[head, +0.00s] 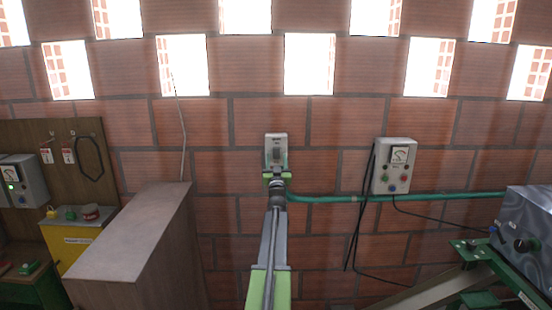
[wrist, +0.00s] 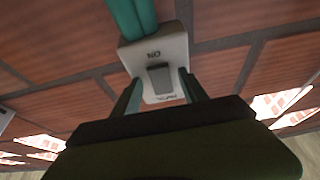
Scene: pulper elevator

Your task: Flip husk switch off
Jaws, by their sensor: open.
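The husk switch is a small light grey box (head: 276,142) on the brick wall, straight ahead in the head view. In the wrist view its plate (wrist: 178,48) shows upside down, with a grey rocker (wrist: 160,78) and the word ON beside it. A second label at the other end is partly legible. My gripper (head: 277,177) is at the lower part of the box. In the wrist view the two fingers of my gripper (wrist: 159,83) are apart, one on each side of the rocker. I cannot tell whether they touch the plate.
A green pipe (head: 330,198) runs right from below the switch. A grey meter box (head: 394,166) with buttons and black cables hangs to the right. A tall brown cabinet (head: 140,225) stands at left, and a grey machine (head: 530,230) stands at far right.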

